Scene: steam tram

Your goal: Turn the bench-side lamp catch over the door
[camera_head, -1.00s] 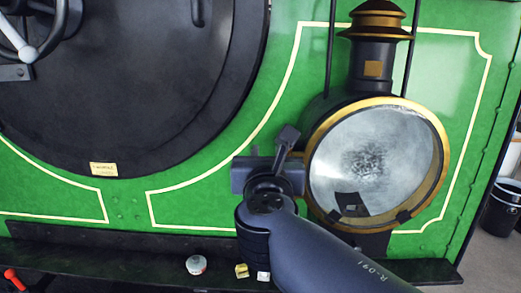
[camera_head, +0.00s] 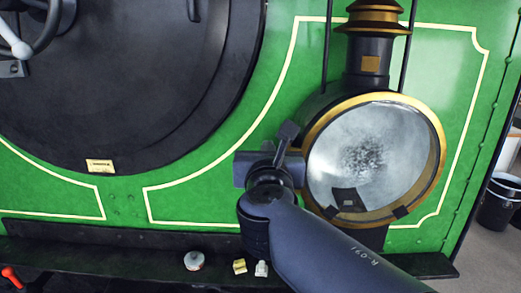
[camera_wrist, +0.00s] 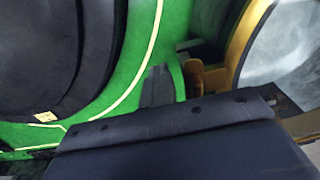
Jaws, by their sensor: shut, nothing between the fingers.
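The round lamp (camera_head: 370,150) with a brass rim and pale glass stands at the right of the green front. A brass fitting (camera_wrist: 207,78) sticks out at the left side of its rim, close right of my fingers in the wrist view. I cannot tell which of these is the bench-side catch. My gripper (camera_wrist: 157,86) is shut and empty, left of the lamp; contact cannot be told.
A large dark round door (camera_head: 130,80) fills the left. On the dark ledge (camera_head: 120,262) below stand a round tin (camera_head: 194,260), a small yellow item (camera_head: 240,266) and a small white item (camera_head: 261,268). A dark bin (camera_head: 498,203) stands at the far right.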

